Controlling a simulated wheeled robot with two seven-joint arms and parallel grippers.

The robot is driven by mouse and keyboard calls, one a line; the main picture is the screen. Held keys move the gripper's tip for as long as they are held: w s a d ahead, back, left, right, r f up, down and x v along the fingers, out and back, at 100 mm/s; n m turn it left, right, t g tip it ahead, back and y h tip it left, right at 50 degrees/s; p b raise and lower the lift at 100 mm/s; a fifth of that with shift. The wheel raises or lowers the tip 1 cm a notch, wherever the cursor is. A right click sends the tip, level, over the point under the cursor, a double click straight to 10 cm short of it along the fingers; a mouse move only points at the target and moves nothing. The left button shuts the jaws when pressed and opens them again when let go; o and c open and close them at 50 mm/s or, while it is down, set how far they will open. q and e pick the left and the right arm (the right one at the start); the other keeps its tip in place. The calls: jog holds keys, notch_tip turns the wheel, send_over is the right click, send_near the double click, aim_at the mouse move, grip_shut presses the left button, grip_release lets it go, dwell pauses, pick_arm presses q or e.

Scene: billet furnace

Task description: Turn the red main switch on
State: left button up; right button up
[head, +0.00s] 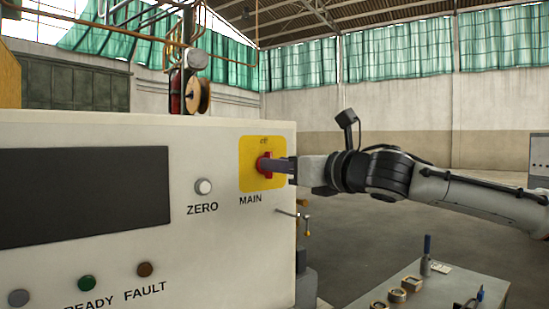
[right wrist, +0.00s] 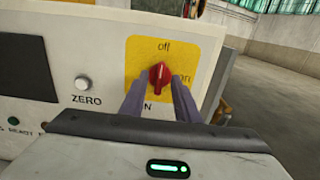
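The red main switch (head: 265,162) is a knob on a yellow square plate (head: 250,178) at the right end of the white panel, above the word MAIN. In the right wrist view the red knob (right wrist: 159,76) stands with its grip bar about upright, towards a label at the top of the plate; the small lettering is hard to read. My right gripper (head: 272,165) reaches in from the right at the knob. In the right wrist view its two fingers (right wrist: 158,90) are spread apart below and either side of the knob, with a gap visible. My left gripper is not in view.
The white panel (head: 225,250) carries a dark display (head: 85,195), a white ZERO button (head: 204,186) and several lamps along the bottom. A small valve handle (head: 303,215) juts out at the panel's right edge. A grey table (head: 440,290) with metal parts stands at lower right.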

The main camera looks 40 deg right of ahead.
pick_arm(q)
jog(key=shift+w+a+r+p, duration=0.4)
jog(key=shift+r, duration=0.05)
pick_arm(e)
jog(key=shift+w+d, duration=0.1)
jog(key=shift+w, duration=0.95)
jog(key=shift+c, duration=0.4)
grip_shut()
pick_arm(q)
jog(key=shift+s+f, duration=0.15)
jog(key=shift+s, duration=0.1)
